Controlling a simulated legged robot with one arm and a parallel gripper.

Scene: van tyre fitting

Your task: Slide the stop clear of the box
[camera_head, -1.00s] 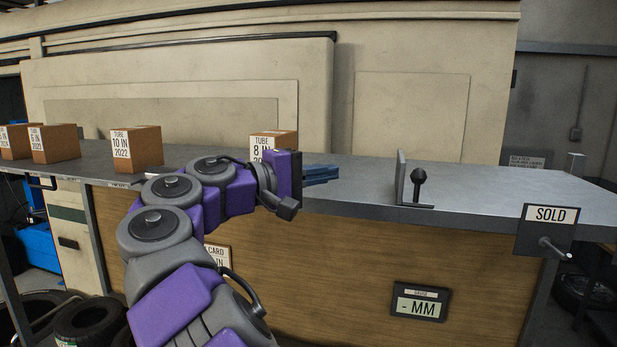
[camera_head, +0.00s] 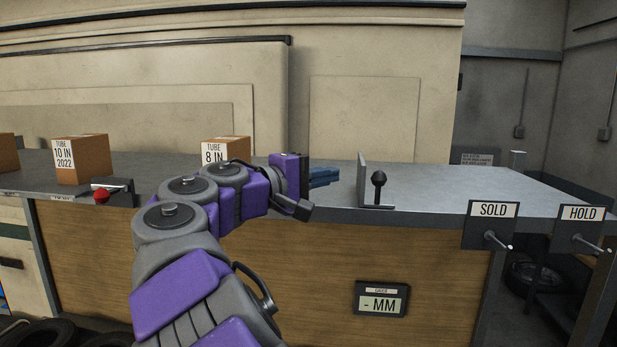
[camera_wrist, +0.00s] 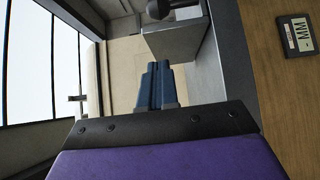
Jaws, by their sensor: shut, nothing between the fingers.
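The stop is a grey upright plate (camera_head: 362,180) with a flat foot and a black ball knob (camera_head: 378,178), standing near the front edge of the bench. In the wrist view the stop's plate (camera_wrist: 175,42) shows ahead of the fingers, with its knob (camera_wrist: 158,8) at the top edge. My gripper (camera_head: 325,177) has blue fingers, shut and empty, pointing right at the plate with a gap between. In the wrist view its fingers (camera_wrist: 158,82) lie together. The box marked "TUBE 8 IN" (camera_head: 213,152) stands behind my arm to the left, its lower part hidden.
The grey bench top (camera_head: 450,185) is clear right of the stop. A "TUBE 10 IN 2022" box (camera_head: 82,158) and a device with a red knob (camera_head: 102,196) are at left. "SOLD" (camera_head: 492,210) and "HOLD" (camera_head: 580,213) signs with pegs hang at the right front.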

